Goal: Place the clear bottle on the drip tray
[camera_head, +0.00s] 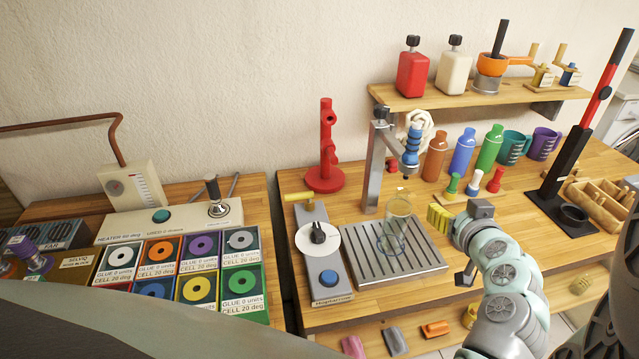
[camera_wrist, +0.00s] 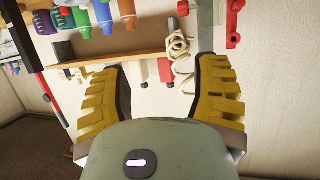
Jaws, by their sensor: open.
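The clear bottle (camera_head: 398,207) is see-through and stands upright on the back part of the drip tray, below the blue nozzle, in the head view. A bluish ring shows low on it. The drip tray (camera_head: 372,271) is a grey slatted plate on the wooden bench. My gripper (camera_head: 441,217) is just right of the bottle, apart from it, with its yellow fingers over the tray's right side. In the wrist view my gripper (camera_wrist: 160,68) has its fingers spread wide with nothing between them. I cannot make out the bottle in that view.
A metal stand (camera_head: 374,165) with a blue nozzle (camera_head: 411,150) rises behind the tray. A dial panel (camera_head: 318,240) lies left of it. Several colored bottles, including a green one (camera_head: 490,149), stand at the back right. A wooden shelf (camera_head: 440,99) hangs above. A red-black lever post (camera_head: 580,135) stands right.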

